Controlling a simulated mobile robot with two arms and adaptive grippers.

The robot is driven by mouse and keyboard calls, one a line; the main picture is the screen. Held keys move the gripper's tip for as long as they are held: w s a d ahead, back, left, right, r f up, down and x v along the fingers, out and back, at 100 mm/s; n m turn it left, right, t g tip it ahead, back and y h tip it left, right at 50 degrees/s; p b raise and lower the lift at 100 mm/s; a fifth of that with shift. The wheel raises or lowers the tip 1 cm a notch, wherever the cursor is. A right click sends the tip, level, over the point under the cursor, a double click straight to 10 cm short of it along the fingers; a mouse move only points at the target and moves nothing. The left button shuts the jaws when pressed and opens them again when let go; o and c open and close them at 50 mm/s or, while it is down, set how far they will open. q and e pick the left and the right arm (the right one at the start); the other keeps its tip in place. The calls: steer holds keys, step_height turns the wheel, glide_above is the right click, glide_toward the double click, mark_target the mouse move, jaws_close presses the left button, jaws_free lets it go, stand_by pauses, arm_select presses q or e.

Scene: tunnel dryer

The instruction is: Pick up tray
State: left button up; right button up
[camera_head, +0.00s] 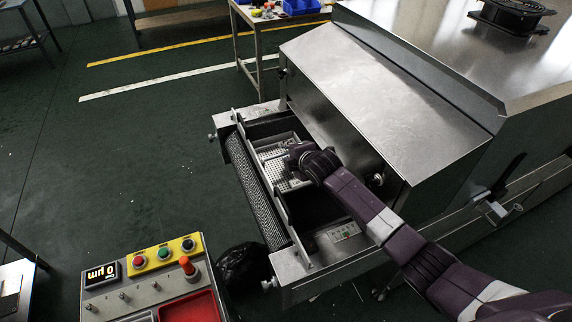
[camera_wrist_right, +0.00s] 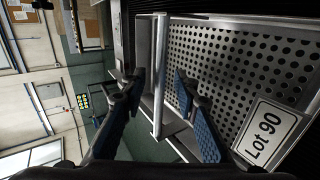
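The tray (camera_head: 272,155) is a shallow metal tray with a perforated floor. It sits in the open mouth of the dryer in the head view. In the right wrist view its perforated floor (camera_wrist_right: 225,65) fills the right side, with a white label (camera_wrist_right: 267,133) reading "Lot 90". My right gripper (camera_head: 295,152) is over the tray's right part in the head view. In the right wrist view my right gripper (camera_wrist_right: 160,76) is open, its blue-padded fingers on either side of an upright metal rim (camera_wrist_right: 159,110), with gaps visible. My left gripper is not in view.
The dryer's metal hood (camera_head: 375,95) rises close behind the tray. A dark mesh belt (camera_head: 255,190) and a side rail lie in front. A control panel (camera_head: 150,270) with buttons stands at the lower left. The floor at the left is mostly clear.

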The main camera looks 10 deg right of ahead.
steer(key=shift+c, duration=0.5)
jaws_close()
steer(key=shift+r, duration=0.15)
